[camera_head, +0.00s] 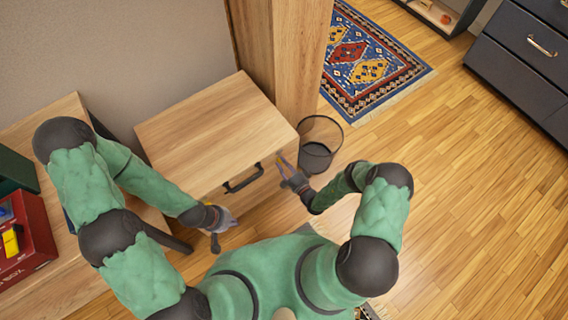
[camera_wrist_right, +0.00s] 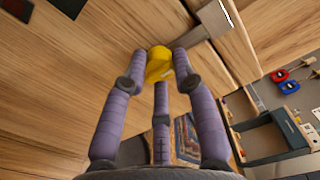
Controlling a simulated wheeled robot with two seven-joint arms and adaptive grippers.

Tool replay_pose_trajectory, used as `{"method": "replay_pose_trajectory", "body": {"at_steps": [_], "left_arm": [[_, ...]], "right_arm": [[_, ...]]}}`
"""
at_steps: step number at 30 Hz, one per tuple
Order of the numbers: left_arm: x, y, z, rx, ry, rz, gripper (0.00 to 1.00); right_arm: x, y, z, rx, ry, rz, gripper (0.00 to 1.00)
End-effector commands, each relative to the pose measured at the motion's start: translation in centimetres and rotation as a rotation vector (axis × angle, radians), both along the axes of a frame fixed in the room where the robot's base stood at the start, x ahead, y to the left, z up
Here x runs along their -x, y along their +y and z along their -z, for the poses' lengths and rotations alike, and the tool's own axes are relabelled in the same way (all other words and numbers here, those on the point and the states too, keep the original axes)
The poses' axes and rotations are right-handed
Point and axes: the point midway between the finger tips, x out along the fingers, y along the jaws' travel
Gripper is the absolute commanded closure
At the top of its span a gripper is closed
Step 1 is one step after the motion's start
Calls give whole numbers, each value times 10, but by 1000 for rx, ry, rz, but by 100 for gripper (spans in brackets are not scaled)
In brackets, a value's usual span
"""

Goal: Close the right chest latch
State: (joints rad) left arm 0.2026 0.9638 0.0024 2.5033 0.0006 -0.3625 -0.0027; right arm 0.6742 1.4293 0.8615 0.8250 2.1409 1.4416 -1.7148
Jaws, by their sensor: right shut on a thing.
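The wooden chest (camera_head: 213,125) stands against the wall with its lid down and a black handle (camera_head: 243,178) on its front. In the right wrist view, the yellow latch piece (camera_wrist_right: 158,62) sits between the purple fingers of my right gripper (camera_wrist_right: 161,72), which is shut on it. A grey metal strip (camera_wrist_right: 199,31) runs from beside the yellow piece. In the head view my right gripper (camera_head: 284,164) is at the right end of the chest front. My left gripper (camera_head: 222,220) is near the front's left end; its fingers are too small to read.
A dark mesh bin (camera_head: 320,142) stands close to the right of my right gripper. A wooden table (camera_head: 75,285) with a red box (camera_head: 25,240) is at the left. A patterned rug (camera_head: 362,65) and open floor lie to the right.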

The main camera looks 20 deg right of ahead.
Motion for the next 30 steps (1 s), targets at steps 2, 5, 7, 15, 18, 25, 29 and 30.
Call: {"method": "replay_pose_trajectory", "body": {"at_steps": [2,5,7,15,18,25,29,30], "left_arm": [[0,0,-2,0,0,0,100],[0,0,-3,0,0,0,100],[0,0,-3,0,0,0,100],[0,0,-4,0,0,0,100],[0,0,-4,0,0,0,100],[0,0,-4,0,0,0,100],[0,0,-4,0,0,0,100],[0,0,-4,0,0,0,100]], "right_arm": [[0,6,-3,41,-25,-15,100],[1,6,-3,86,-41,-15,100],[1,6,-2,112,-50,-15,100],[2,8,-1,163,-65,-16,100],[2,8,-1,167,-66,-17,100],[3,9,0,165,-63,-18,100],[4,10,0,165,-62,-19,61],[4,9,1,164,-61,-18,49]]}}
